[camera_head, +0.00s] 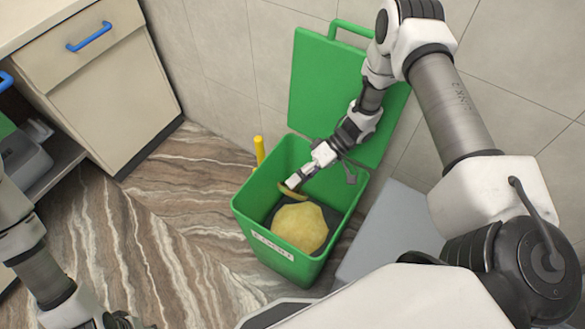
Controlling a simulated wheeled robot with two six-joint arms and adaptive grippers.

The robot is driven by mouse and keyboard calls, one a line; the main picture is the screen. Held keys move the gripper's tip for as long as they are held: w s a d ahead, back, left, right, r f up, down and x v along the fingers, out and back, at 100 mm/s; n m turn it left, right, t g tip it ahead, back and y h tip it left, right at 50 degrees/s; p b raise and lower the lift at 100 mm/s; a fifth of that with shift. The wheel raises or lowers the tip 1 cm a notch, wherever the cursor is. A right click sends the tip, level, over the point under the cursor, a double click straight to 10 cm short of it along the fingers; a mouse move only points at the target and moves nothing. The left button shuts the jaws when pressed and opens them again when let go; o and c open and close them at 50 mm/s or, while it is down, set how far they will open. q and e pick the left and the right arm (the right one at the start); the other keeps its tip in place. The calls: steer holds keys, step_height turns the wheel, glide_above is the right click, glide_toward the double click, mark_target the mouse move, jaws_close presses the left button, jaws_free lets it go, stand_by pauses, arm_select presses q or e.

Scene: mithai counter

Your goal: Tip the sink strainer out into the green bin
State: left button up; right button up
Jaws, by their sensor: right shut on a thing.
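The green bin (240,207) stands on the floor with its lid (318,88) raised against the wall. My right gripper (290,186) reaches into the bin's mouth from the upper right. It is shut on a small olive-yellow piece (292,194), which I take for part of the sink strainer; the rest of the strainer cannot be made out. A rough pale-yellow lump (300,228) shows inside the bin, just below the gripper. I cannot tell whether it touches the held piece. My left gripper (122,321) is at the bottom edge, partly cut off, its jaws unclear.
A yellow upright handle (259,151) stands at the bin's back left corner. A beige cabinet (108,95) with a blue handle is at upper left, beside a low shelf with grey containers (24,160). A grey panel (385,222) lies right of the bin. The floor left of the bin is clear.

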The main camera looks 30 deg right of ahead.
steer(key=shift+a+r+h+p, duration=0.1)
steer(key=shift+r+h+p, duration=0.25)
steer(key=shift+r+h, duration=0.2)
steer(key=n+t+h+b, duration=0.1)
steer(key=t+h+b, duration=0.1)
steer(key=b, duration=0.5)
steer(key=shift+h, duration=0.55)
steer(key=r+h+b, duration=0.1)
steer(key=b, duration=0.3)
steer(key=r+t+h+b, duration=0.1)
steer(key=b, duration=0.3)
steer(key=r+n+t+h+b, duration=0.1)
steer(key=h+b, duration=0.1)
steer(key=b, duration=0.2)
steer(key=shift+s+a+r, duration=0.1)
steer(key=shift+s+a, duration=0.05)
steer(key=shift+a, duration=0.1)
steer(key=shift+r+t+h+b, duration=0.3)
steer(key=shift+r+h+b, duration=0.1)
steer(key=shift+b, duration=0.15)
steer(key=shift+r, duration=0.1)
